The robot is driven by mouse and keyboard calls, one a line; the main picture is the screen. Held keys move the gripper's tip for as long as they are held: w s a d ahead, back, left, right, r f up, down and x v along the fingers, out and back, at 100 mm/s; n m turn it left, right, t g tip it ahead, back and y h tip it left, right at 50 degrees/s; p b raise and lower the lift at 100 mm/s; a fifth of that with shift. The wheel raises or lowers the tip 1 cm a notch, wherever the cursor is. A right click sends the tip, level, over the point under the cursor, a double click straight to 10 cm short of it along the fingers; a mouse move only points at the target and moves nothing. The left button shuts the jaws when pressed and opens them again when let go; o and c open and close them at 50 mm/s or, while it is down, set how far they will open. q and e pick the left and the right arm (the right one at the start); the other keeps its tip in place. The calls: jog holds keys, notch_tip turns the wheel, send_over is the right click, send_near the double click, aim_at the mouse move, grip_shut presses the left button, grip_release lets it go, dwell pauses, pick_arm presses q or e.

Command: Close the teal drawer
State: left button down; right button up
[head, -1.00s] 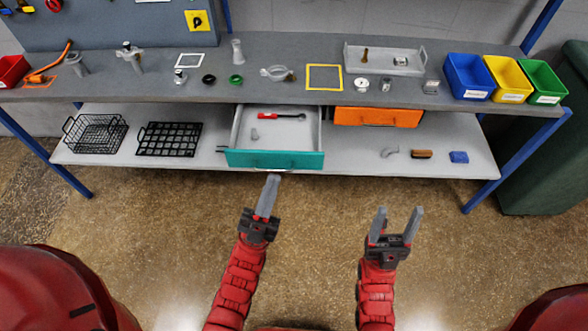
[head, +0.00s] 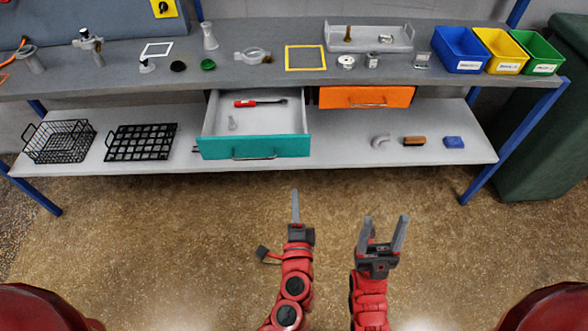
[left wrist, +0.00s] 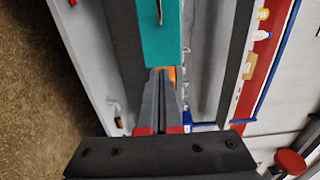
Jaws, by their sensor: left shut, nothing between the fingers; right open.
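The teal drawer (head: 254,147) hangs under the workbench and is pulled out towards me. A red-handled tool (head: 260,102) and a small grey piece (head: 232,122) lie inside it. Its front carries a metal handle. My left gripper (head: 295,193) is shut and empty, in front of and below the drawer's right end, apart from it in the head view. In the left wrist view the teal front (left wrist: 158,32) shows just beyond the closed fingers (left wrist: 160,85). My right gripper (head: 386,222) is open and empty, farther right over the floor.
An orange drawer (head: 366,97) sits to the right, nearly flush under the benchtop. The floor before the bench is clear.

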aim_at(293, 148)
pick_arm(q)
jog(key=w, duration=0.4)
jog(key=w+p, duration=0.1)
jog(key=w, duration=0.4)
jog(key=w+p, duration=0.1)
jog(key=w, duration=0.4)
jog(key=shift+a+r, duration=0.1)
jog(key=shift+a, duration=0.15)
